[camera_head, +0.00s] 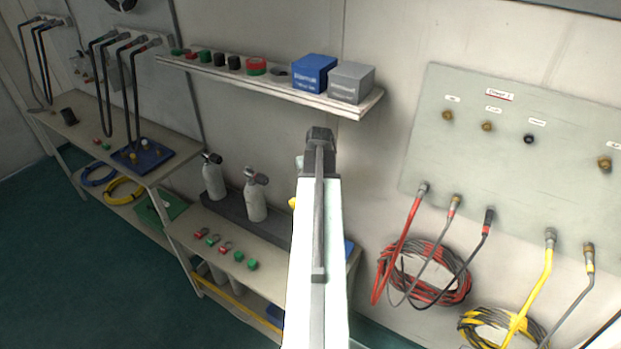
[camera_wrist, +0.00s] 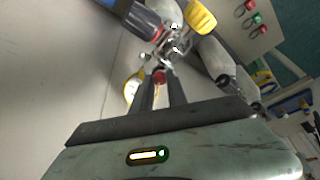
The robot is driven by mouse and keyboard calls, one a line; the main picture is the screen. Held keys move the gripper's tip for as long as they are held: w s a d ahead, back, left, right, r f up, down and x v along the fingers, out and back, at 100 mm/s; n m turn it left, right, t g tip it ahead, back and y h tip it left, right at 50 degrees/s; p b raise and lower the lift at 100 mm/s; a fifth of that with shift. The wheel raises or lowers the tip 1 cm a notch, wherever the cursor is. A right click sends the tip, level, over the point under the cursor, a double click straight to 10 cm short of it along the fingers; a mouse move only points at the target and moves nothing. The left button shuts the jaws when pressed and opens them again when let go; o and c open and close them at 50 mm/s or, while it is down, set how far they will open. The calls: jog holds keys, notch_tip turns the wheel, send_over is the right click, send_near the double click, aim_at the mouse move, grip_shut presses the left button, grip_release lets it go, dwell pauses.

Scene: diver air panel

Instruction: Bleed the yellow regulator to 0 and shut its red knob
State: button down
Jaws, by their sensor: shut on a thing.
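In the wrist view my gripper (camera_wrist: 160,82) has its two dark fingers close together, shut on the small red knob (camera_wrist: 159,76). Just beyond it is the metal body of the regulator (camera_wrist: 166,42), with a yellow cap (camera_wrist: 200,17) at its upper right. A yellow-rimmed gauge (camera_wrist: 132,88) sits just left of the fingers; its face is partly seen and its reading is too small to tell. In the head view my arm hides the gripper and knob. Only a small yellow piece (camera_head: 292,203) shows at the arm's left edge.
Grey cylinders (camera_head: 255,203) stand on the bench left of my arm, with red and green pieces (camera_head: 238,256) in front. A shelf (camera_head: 280,86) with boxes is above. A wall panel (camera_head: 520,150) with hoses is at right.

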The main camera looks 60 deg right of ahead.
jog(key=shift+m, duration=0.4)
jog(key=c, duration=1.6)
grip_release()
